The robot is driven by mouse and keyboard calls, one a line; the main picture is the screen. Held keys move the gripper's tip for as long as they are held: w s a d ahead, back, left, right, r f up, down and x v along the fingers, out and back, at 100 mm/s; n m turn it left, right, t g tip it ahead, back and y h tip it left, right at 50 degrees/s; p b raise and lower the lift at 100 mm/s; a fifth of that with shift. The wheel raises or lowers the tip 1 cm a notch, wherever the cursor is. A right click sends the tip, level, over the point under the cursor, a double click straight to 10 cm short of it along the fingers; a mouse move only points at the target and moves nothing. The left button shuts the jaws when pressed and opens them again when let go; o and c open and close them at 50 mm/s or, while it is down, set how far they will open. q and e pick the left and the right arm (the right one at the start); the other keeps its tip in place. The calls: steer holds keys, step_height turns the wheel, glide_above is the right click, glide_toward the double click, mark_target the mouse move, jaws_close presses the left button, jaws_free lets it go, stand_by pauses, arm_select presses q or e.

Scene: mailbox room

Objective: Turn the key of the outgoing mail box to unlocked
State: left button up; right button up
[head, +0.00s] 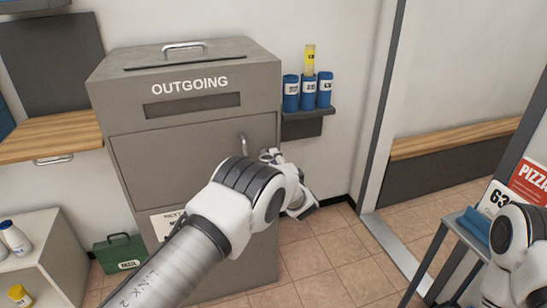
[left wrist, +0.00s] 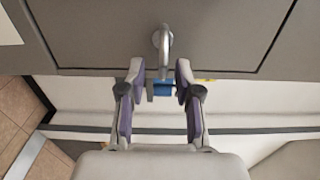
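The grey outgoing mail box (head: 150,158) stands against the wall in the head view, its front door shut. A metal handle (head: 242,143) stands out at the door's right side. In the left wrist view the handle (left wrist: 163,42) lies just ahead of my left gripper (left wrist: 159,72), in line with the gap between its fingertips. The fingers are apart with nothing held between them; I cannot tell whether they touch the handle. In the head view my left gripper (head: 270,156) is partly hidden by its own wrist. I cannot make out a key. My right gripper is out of view.
A small shelf (head: 308,112) with blue canisters (head: 308,92) and a yellow one (head: 309,58) is right of the box. A green box (head: 119,253) stands on the floor at left. A table with a pizza box (head: 532,178) is at right. Floor between is clear.

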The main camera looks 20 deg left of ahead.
arm_select(q)
steer(key=v, duration=0.5)
steer(key=shift+s+d, duration=0.15)
steer(key=shift+s, duration=0.15)
